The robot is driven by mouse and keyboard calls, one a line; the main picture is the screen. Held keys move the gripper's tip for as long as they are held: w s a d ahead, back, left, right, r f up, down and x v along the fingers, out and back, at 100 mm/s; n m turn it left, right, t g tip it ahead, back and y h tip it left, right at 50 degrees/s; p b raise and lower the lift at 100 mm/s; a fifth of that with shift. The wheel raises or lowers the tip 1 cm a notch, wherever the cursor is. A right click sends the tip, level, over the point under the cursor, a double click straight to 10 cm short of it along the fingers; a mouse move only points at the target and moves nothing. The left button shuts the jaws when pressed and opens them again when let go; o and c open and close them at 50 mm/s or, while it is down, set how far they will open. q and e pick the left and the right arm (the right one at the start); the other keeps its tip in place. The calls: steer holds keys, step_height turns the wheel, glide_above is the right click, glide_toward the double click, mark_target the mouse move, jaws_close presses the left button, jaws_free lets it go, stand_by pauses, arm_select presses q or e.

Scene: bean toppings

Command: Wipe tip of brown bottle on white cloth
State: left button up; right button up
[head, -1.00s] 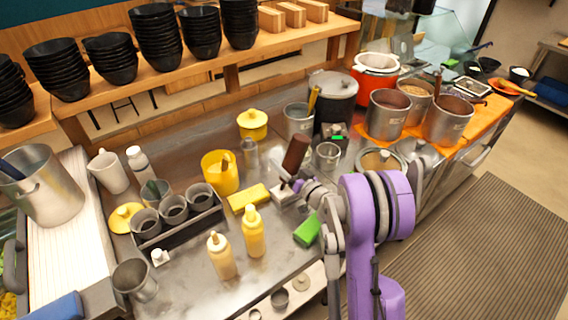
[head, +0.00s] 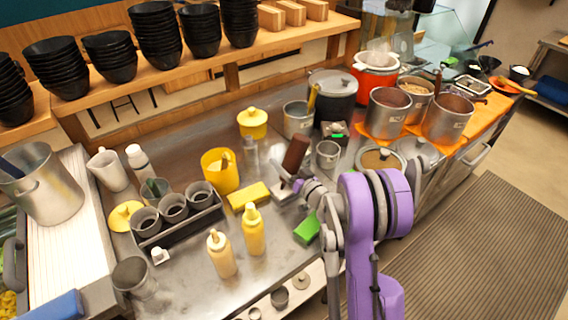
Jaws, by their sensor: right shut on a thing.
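The brown bottle (head: 296,152) is held up over the steel counter, tilted, with its dark brown body pointing up and to the right. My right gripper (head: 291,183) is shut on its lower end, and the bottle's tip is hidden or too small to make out. A pale patch that looks like the white cloth (head: 280,194) lies on the counter right below the gripper, partly covered by it. I cannot tell whether the bottle touches the cloth. My left gripper is not in view.
Metal cups (head: 328,154) and a yellow container (head: 220,172) stand behind. Pots (head: 388,113) fill the right.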

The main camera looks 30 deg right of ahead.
steer(key=shift+d, duration=0.1)
steer(key=shift+w+d, duration=0.2)
steer(key=shift+d, duration=2.3)
steer(key=shift+c, duration=0.3)
